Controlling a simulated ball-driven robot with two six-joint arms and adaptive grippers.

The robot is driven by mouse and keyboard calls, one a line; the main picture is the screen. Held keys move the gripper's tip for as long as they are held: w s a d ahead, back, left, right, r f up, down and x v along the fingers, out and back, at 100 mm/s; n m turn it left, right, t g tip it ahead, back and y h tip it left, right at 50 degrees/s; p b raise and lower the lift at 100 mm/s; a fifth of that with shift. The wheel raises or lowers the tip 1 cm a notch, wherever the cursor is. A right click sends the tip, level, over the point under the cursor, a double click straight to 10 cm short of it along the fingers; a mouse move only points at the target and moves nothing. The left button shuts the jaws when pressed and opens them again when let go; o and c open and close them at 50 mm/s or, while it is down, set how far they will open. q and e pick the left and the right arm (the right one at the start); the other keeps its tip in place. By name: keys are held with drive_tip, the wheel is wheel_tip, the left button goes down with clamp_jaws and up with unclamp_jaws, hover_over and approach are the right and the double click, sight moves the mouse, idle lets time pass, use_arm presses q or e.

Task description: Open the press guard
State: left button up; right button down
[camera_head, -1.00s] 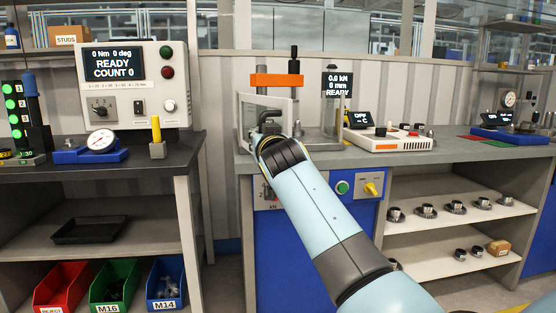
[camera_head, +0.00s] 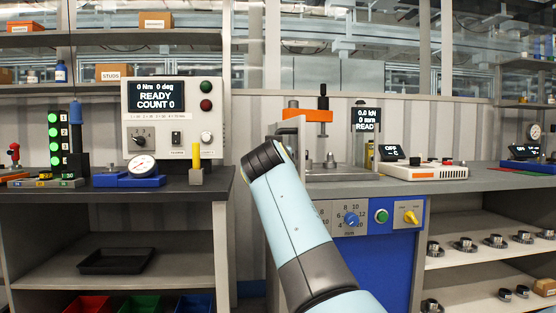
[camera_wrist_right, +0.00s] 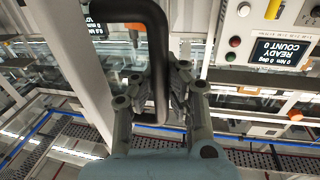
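The press (camera_head: 318,115) has an orange crossbar, a black-topped ram and a grey bed. Its guard (camera_head: 300,135) is a pale-framed panel at the press's left side, seen nearly edge-on and swung out from the front. In the right wrist view, the guard's pale frame bar (camera_wrist_right: 72,70) runs beside the black handle (camera_wrist_right: 152,20). My right gripper (camera_wrist_right: 161,85) has its fingers closed around the handle's bar. In the head view my right arm's wrist hides this gripper and most of the handle. My left gripper is in neither view.
A press display (camera_head: 367,120) stands right of the press, with a white heater-like unit (camera_head: 423,171) beyond it. Left, across a gap, a bench holds a READY/COUNT box (camera_head: 175,140), a dial gauge (camera_head: 140,167) and a yellow post (camera_head: 196,175). Knobs (camera_head: 351,220) line the press bench front.

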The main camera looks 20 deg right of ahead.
drive_tip(key=shift+a+f, duration=0.1)
drive_tip(key=shift+f, duration=0.5)
drive_tip(key=c, duration=1.6)
unclamp_jaws()
drive_tip(key=shift+s+a+r, duration=0.1)
drive_tip(key=shift+s+r, duration=0.2)
drive_tip(key=shift+r, duration=0.05)
drive_tip(key=shift+c, duration=0.2)
drive_tip(key=o, duration=0.4)
drive_tip(key=shift+c, duration=0.2)
drive_tip(key=shift+r, duration=0.15)
drive_tip(key=shift+r, duration=0.1)
